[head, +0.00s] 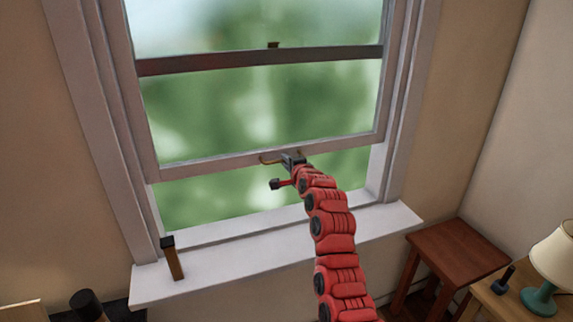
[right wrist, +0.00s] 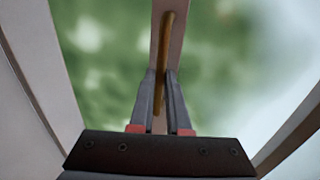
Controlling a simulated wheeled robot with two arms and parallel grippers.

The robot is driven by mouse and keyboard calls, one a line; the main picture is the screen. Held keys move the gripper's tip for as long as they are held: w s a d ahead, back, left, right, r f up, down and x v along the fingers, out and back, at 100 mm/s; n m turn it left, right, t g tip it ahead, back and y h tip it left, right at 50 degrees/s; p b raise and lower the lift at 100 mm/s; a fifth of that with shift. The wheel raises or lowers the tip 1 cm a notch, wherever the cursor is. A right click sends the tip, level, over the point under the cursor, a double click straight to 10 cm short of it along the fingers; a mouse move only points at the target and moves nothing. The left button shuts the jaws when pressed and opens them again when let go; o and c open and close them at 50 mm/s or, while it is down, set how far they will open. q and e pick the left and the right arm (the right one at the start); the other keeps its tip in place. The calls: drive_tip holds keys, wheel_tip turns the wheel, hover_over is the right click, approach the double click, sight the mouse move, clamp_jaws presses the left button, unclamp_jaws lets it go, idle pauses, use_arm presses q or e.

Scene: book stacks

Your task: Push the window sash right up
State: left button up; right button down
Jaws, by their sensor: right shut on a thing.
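The lower window sash (head: 205,167) is partly raised, with a gap between its bottom rail and the white sill (head: 215,270). Green blur shows through the glass and the gap. A brass-coloured handle (head: 266,160) sits on the bottom rail. My right gripper (head: 292,159) is shut on this handle at the middle of the rail. In the right wrist view the fingers (right wrist: 162,85) close around the handle bar (right wrist: 167,45), hiding part of it. My left gripper is not in view.
A wooden stick with a black top (head: 175,262) stands on the sill at the left. A red-brown stool (head: 455,250) and a table with a lamp (head: 553,262) are at the right. A dark cylinder (head: 88,304) shows at the lower left.

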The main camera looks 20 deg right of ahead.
drive_tip(key=shift+r, duration=0.15)
drive_tip(key=c, duration=0.9)
unclamp_jaws()
drive_tip(key=b+v, duration=0.4)
drive_tip(key=v, duration=1.3)
drive_tip(key=shift+s+b, duration=0.2)
drive_tip(key=shift+b, duration=0.15)
